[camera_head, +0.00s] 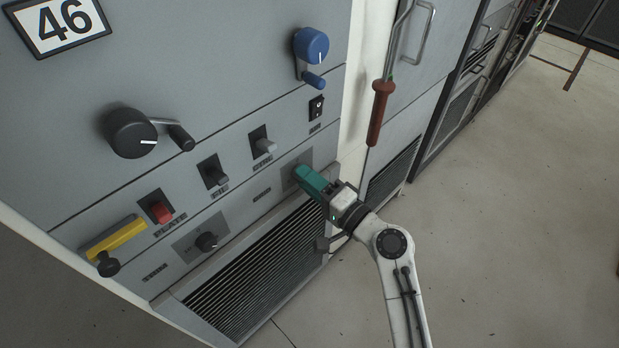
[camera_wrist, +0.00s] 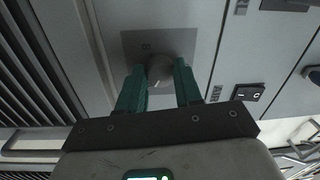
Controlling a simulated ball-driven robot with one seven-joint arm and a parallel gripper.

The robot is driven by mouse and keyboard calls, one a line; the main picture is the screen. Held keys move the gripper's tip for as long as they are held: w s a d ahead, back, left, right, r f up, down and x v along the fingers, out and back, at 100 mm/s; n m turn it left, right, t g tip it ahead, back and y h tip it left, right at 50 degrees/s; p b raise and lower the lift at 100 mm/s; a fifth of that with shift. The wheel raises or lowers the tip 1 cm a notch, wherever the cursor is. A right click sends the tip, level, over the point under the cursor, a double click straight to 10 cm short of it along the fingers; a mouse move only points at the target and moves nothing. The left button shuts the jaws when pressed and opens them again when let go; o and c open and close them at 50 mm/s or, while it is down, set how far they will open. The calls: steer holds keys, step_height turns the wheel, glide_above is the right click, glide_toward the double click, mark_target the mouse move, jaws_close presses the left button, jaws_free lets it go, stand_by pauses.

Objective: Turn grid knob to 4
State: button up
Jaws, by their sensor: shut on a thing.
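My gripper (camera_head: 305,178) reaches the lower right of the grey rack front, its green fingers against a square grey plate (camera_head: 291,160). In the wrist view my gripper (camera_wrist: 159,76) has its two fingers on either side of a round dark knob (camera_wrist: 160,68) and is shut on it. A pale pointer mark shows on the knob. Small markings on the plate (camera_wrist: 133,44) are too blurred to read. In the head view the fingers hide this knob.
Grey toggle levers (camera_head: 264,146) and (camera_head: 215,175) a second grey lever, a red switch (camera_head: 161,212) and a yellow handle (camera_head: 116,238) line the panel. A black crank (camera_head: 132,133) and a blue crank (camera_head: 312,46) are above. A vent grille (camera_head: 255,275) lies below. Floor at right is clear.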

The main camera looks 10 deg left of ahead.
steer(key=shift+d, duration=0.1)
stand_by(0.3)
steer(key=o, duration=1)
steer(key=shift+o, duration=0.2)
steer(key=v, duration=1)
steer(key=shift+s+d+b, duration=0.2)
steer(key=shift+d+b, duration=0.1)
steer(key=shift+b, duration=0.1)
steer(key=shift+f, duration=0.1)
steer(key=s+d+f+n+g+h+p, duration=0.5)
steer(key=s+d+f+h, duration=0.4)
steer(key=s, duration=0.4)
steer(key=s+d+g+h+p, duration=0.1)
steer(key=s+d+g+h, duration=0.4)
steer(key=s+d, duration=1)
steer(key=shift+d+r+h+p, duration=0.2)
steer(key=shift+r+h+p, duration=0.2)
steer(key=shift+h, duration=0.1)
